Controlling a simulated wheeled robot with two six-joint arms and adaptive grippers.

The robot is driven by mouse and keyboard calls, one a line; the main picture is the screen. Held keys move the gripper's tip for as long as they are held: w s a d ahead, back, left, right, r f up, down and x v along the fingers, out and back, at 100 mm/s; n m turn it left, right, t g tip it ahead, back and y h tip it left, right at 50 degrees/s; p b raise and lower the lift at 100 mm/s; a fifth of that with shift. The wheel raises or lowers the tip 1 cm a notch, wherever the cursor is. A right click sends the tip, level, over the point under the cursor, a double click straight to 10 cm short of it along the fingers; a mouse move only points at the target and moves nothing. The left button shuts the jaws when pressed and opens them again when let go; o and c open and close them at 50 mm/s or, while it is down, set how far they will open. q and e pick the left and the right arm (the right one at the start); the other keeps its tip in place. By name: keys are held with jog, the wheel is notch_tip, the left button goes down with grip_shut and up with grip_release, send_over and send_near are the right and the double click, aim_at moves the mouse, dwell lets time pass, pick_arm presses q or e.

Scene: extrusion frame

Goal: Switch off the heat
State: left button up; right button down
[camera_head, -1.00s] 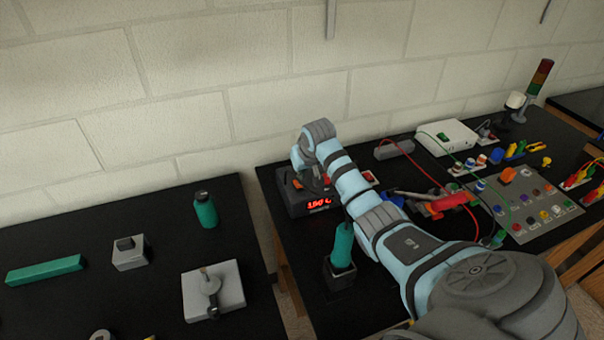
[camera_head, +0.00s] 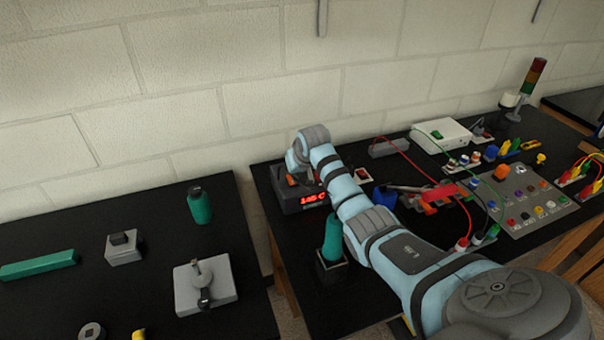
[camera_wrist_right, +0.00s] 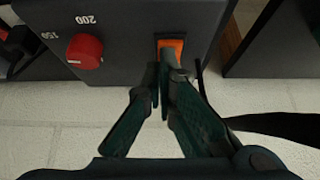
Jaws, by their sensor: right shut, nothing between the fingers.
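The heater is a dark grey box (camera_head: 287,202) on the right-hand bench in the head view, with a lit red display (camera_head: 314,199) that seems to read about 145 C. In the wrist view its face (camera_wrist_right: 122,18) carries a red knob (camera_wrist_right: 84,51), with 150 and 200 printed near it, and an orange rocker switch (camera_wrist_right: 171,47). My right gripper (camera_wrist_right: 163,80) is shut and empty, its fingertips right at the lower part of the switch. I cannot tell whether they touch it. In the head view my wrist partly hides the heater and the fingers. My left gripper is not in view.
A white box (camera_head: 441,136), a panel of coloured buttons (camera_head: 528,205) and cables lie further right. A gap separates the left bench (camera_head: 120,285) from this one.

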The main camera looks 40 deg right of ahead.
jog(key=shift+w+d+f+b, duration=0.1)
jog(key=shift+w+f+b, duration=0.1)
jog(key=shift+w, duration=0.3)
jog(key=shift+w+d+f+b, duration=0.1)
jog(key=shift+w+f+b, duration=0.1)
jog(key=shift+w, duration=0.55)
jog(key=shift+s+r, duration=0.25)
jog(key=shift+r, duration=0.15)
jog(key=shift+w+d+r, duration=0.1)
jog(key=shift+w+r, duration=0.05)
jog(key=shift+r, duration=0.1)
jog(key=r+p, duration=0.4)
jog(key=shift+w+d+r, duration=0.1)
jog(key=shift+w+r, duration=0.2)
jog(key=shift+w, duration=0.05)
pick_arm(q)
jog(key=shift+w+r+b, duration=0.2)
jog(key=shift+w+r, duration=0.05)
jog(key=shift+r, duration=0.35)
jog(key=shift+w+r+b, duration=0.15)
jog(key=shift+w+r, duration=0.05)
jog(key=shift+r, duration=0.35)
pick_arm(e)
jog(key=v, duration=0.8)
jog(key=shift+s+r, duration=0.2)
jog(key=shift+r, duration=0.15)
